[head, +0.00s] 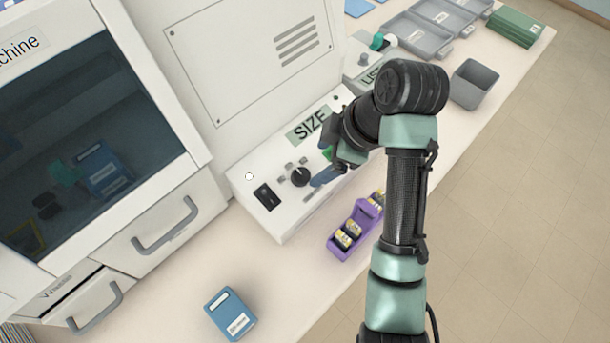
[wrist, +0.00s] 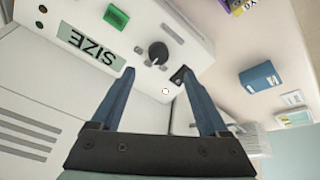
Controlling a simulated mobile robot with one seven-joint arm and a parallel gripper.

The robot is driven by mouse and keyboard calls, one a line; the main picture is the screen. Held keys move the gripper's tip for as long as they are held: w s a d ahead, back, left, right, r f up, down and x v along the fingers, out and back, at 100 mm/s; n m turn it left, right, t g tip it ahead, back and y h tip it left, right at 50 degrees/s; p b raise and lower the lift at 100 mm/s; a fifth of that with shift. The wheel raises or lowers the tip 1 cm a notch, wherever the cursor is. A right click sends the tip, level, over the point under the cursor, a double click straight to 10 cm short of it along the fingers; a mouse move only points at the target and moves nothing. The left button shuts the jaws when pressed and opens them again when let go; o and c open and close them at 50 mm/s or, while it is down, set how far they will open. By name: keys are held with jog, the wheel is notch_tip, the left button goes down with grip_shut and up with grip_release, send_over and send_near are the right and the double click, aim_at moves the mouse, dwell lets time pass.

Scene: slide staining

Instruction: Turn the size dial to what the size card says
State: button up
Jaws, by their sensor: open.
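The size dial (head: 300,176) is a round black knob on the sloping white panel of the machine, with small grey labels around it. The SIZE sign (head: 309,125) is a green plate above it. In the wrist view the dial (wrist: 158,52) lies ahead, beyond and between the two blue fingers, with a light pointer mark on it. My gripper (wrist: 158,78) is open and empty, apart from the dial. In the head view my gripper (head: 322,178) is just right of the dial. No readable size card shows, and the dial's labels are too small to read.
A black rocker switch (head: 265,196) is left of the dial. A green button (wrist: 116,17) shows on the panel. A purple tray (head: 342,249) with yellow-labelled items and a blue box (head: 230,313) are on the bench. A grey bin (head: 474,84) stands at the right.

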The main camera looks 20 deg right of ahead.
aim_at(303, 175)
jog(key=p+x, duration=0.1)
jog(key=x, duration=0.8)
jog(key=shift+w+d, duration=0.1)
jog(key=shift+c, duration=0.3)
grip_shut()
